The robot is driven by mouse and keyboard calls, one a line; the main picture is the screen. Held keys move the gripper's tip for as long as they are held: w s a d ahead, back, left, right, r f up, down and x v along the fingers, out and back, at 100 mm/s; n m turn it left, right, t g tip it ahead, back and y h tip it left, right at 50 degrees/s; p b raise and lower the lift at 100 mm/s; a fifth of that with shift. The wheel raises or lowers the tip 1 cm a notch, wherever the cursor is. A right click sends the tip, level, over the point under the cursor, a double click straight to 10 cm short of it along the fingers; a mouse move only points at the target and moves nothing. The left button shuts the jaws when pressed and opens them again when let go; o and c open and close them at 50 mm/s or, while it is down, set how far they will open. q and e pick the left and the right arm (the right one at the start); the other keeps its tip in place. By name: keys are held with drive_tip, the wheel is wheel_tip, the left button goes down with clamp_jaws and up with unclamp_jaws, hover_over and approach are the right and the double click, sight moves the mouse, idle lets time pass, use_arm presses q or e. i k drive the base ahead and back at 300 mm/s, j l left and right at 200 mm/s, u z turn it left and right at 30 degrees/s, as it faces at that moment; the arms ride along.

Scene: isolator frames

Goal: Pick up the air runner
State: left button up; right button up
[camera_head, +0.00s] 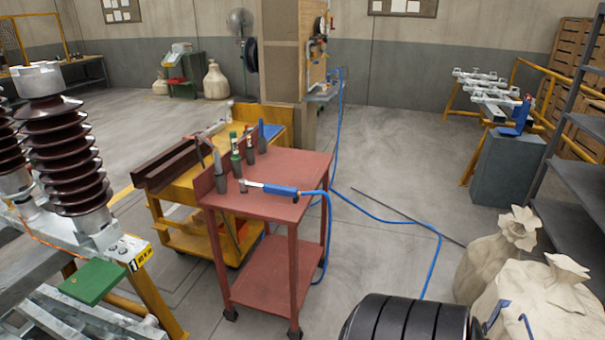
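The air runner (268,188) appears to be the tool with a silver head and blue handle lying on the top of the red cart (285,166). Its head points left, and its handle lies near the cart's right front edge. A blue hose (327,226) runs from the handle over the edge and down to the floor. Neither of my grippers shows in this view.
Several upright tools (235,150) stand along the cart's left side. A yellow cart (180,190) stands behind it. Brown ribbed insulators (65,150) stand at left. A black ribbed object (405,320) and pale sacks (540,295) are at lower right. Floor right of the cart is mostly clear.

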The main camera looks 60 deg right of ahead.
sight(267, 188)
drive_tip(key=z, duration=1.8)
drive_tip(key=u, duration=2.15)
drive_tip(key=l+u, duration=1)
drive_tip(key=k+l+u, duration=0.15)
drive_tip(key=u, duration=0.35)
drive_tip(key=k+l+u, duration=0.25)
drive_tip(key=l+u, duration=0.25)
drive_tip(key=k+l+u, duration=0.15)
drive_tip(key=k, duration=0.4)
drive_tip(key=k+l+u, duration=0.15)
drive_tip(key=k+l, duration=0.15)
drive_tip(key=k, duration=0.3)
drive_tip(key=k+l+u, duration=0.15)
drive_tip(key=k, duration=0.4)
